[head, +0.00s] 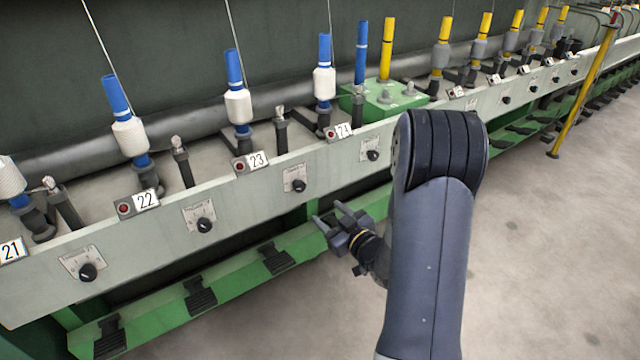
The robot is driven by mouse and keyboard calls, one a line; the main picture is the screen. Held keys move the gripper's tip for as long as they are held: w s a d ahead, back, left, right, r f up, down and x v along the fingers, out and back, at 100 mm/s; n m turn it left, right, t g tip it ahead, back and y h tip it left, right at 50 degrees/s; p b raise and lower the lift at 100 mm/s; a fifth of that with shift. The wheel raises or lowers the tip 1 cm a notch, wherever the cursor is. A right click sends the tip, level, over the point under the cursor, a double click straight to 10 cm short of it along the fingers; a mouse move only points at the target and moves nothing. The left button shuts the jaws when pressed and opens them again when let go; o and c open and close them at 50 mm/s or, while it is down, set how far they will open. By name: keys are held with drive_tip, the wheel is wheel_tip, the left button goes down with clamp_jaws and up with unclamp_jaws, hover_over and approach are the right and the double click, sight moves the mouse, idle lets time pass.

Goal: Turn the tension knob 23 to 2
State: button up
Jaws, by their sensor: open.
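The label 23 (258,160) is on the pale front rail, with a red button to its left. A black tension knob (298,186) on a small white scale plate sits to the right of this label. Another knob (205,225) on its plate sits between labels 22 and 23. The scale marks and pointer settings are too small to read. My gripper (331,214) is open and empty, its two fingers pointing left toward the rail. In the picture it is below and right of the knob beside label 23, apart from it.
More knobs (88,272) and (373,155) sit along the rail (130,245). Blue-and-white spindles (237,106) stand above it. A green lower beam (240,262) with black pedals runs beneath. A yellow post (580,95) stands far right. The concrete floor (550,260) is clear.

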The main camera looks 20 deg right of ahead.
sight(302, 189)
drive_tip(key=shift+n+t+y, duration=0.3)
drive_tip(key=shift+n+y, duration=0.2)
drive_tip(key=shift+y, duration=0.4)
drive_tip(key=x, duration=0.3)
drive_tip(key=b+x, duration=0.1)
drive_tip(key=x, duration=0.3)
drive_tip(key=r+x, duration=0.1)
drive_tip(key=x, duration=0.2)
drive_tip(key=shift+w+a+b, duration=0.15)
drive_tip(key=shift+w+b, duration=0.15)
drive_tip(key=shift+b, duration=0.1)
drive_tip(key=shift+c, duration=0.3)
drive_tip(key=c, duration=0.9)
